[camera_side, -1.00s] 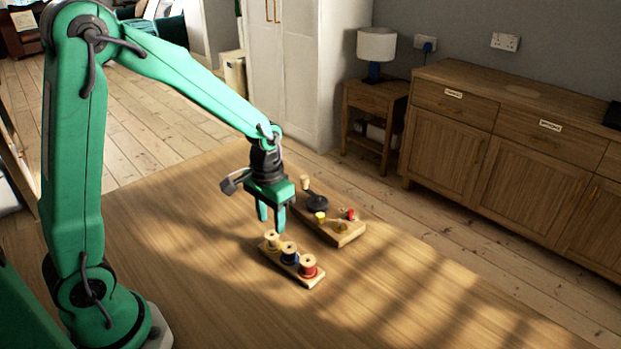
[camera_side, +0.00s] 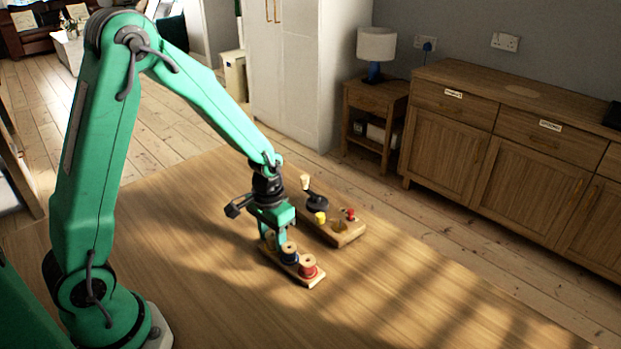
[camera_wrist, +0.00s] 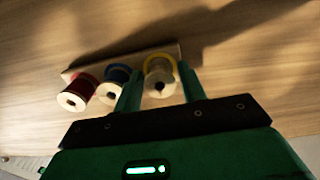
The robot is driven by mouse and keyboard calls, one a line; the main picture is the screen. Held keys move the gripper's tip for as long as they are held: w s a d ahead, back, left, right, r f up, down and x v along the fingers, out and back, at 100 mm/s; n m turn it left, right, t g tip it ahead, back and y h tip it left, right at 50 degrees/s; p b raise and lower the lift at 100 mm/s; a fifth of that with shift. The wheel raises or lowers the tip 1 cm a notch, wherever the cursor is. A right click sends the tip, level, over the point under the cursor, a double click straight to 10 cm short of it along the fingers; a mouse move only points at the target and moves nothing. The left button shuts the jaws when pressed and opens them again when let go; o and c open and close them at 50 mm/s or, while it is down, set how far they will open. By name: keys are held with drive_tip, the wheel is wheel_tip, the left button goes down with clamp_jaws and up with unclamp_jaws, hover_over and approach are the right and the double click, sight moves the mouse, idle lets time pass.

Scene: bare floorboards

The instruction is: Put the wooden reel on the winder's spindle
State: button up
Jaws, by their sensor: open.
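Three wooden reels stand in a row on a wooden rack (camera_side: 314,282): one wound with yellow (camera_wrist: 160,66), one with blue (camera_side: 289,253), one with red (camera_side: 308,268). In the wrist view, blue (camera_wrist: 114,80) and red (camera_wrist: 82,90) are left of yellow. My gripper (camera_side: 271,240) is down at the far-left end of the rack. Its open fingers (camera_wrist: 161,84) stand either side of the yellow reel, which they mostly hide in the side view. The winder's wooden base (camera_side: 349,236) lies behind the rack. Which part is the spindle is unclear.
The winder carries a black disc (camera_side: 315,203) with a pale upright knob (camera_side: 305,182), a yellow piece (camera_side: 320,217) and a small red piece (camera_side: 350,214). The blue reel stands close beside my gripper's finger. The table (camera_side: 400,300) is clear right of the rack.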

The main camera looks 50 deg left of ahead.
drive_tip(key=shift+c, duration=0.2)
idle(0.3)
drive_tip(key=c, duration=0.7)
drive_tip(key=shift+r, duration=0.1)
drive_tip(key=shift+r, duration=0.5)
wheel_tip(320, 180, up, 3)
drive_tip(key=shift+d+r, duration=0.1)
drive_tip(key=s+d+r, duration=0.1)
drive_tip(key=d+r, duration=0.1)
drive_tip(key=d, duration=0.1)
drive_tip(key=s+d+r, duration=0.2)
drive_tip(key=d, duration=0.1)
drive_tip(key=s+d+r, duration=0.2)
drive_tip(key=d, duration=0.2)
drive_tip(key=shift+s+r, duration=0.25)
drive_tip(key=shift+w, duration=0.1)
drive_tip(key=shift+m, duration=0.7)
drive_tip(key=w+a, duration=0.1)
drive_tip(key=w, duration=1.2)
drive_tip(key=w+a, duration=0.1)
drive_tip(key=w, duration=0.6)
drive_tip(key=shift+a+f, duration=0.3)
drive_tip(key=shift+a, duration=0.05)
